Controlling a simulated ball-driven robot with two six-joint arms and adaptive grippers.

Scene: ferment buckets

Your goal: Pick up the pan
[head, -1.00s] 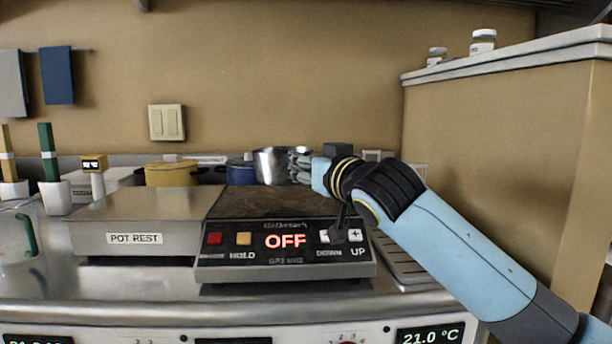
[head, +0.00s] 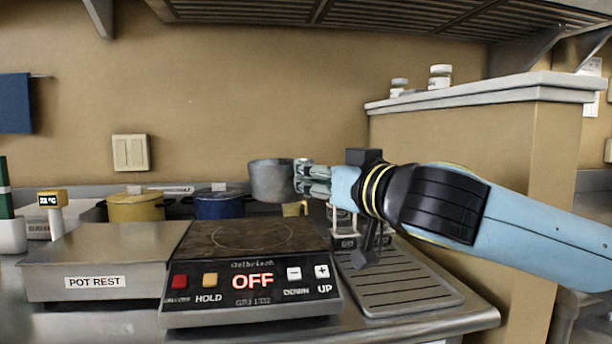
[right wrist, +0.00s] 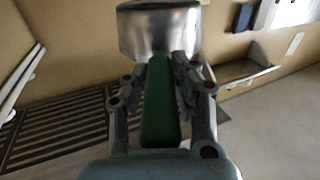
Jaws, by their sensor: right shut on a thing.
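The pan (head: 271,181) is a small silver pot with a green handle. My right gripper (head: 306,178) reaches it from the right in the head view and is shut on its handle. The right wrist view shows the pan's metal body (right wrist: 158,32) beyond the fingers and the green handle (right wrist: 160,110) running between them. In the head view the pan hangs above and behind the hotplate (head: 250,238), near its back right side. My fingers hide the handle there. My left gripper is not in view.
The hotplate reads OFF and its top is bare. The metal pot rest (head: 105,248) beside it is also empty. A yellow pot (head: 135,208) and a blue pot (head: 219,206) stand behind. A grooved drain board (head: 405,285) lies to the right, before a tan partition (head: 480,150).

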